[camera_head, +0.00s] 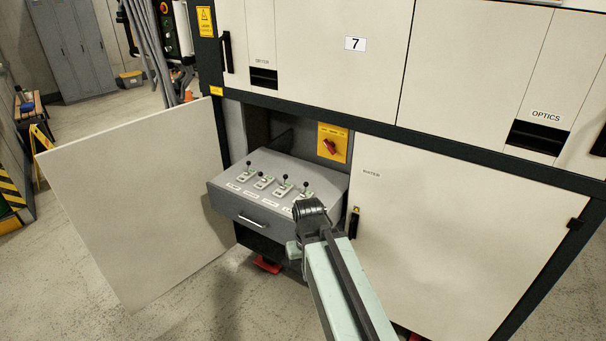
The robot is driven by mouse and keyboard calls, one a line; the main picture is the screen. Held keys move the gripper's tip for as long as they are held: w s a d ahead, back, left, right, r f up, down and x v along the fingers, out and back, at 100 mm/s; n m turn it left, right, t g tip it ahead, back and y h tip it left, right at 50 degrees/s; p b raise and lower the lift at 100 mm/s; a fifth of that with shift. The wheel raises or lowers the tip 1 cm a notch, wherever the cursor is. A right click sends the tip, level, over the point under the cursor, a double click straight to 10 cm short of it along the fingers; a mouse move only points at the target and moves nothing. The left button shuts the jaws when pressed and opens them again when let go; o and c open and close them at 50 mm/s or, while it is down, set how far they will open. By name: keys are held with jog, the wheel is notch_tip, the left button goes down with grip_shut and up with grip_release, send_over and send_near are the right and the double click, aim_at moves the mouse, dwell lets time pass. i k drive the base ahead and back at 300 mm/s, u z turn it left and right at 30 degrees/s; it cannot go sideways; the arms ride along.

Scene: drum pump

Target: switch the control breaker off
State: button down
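A grey sloped control box (238,179) sits in an open bay of the cabinet. Its top carries several small black-knobbed levers, each on a pale plate with a white label in front; the labels are too small to read, so I cannot tell which lever is the control breaker. The levers stand roughly upright. A red rotary switch (329,147) on a yellow plate (341,137) is on the wall behind and right of the box. My arm reaches up from the bottom and its dark joint covers the box's right front corner. My gripper's fingers do not show.
A beige door (135,200) stands swung open at the left. A closed panel labelled WATER (450,240) is at the right. The box front has a silver handle (252,221). Red parts (267,265) lie low under the box. Open floor is at the lower left.

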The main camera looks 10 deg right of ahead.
aim_at(285, 176)
jog(key=z, duration=0.05)
jog(key=i, duration=1)
jog(key=u, duration=1)
jog(key=i, duration=0.4)
jog(key=u, duration=0.55)
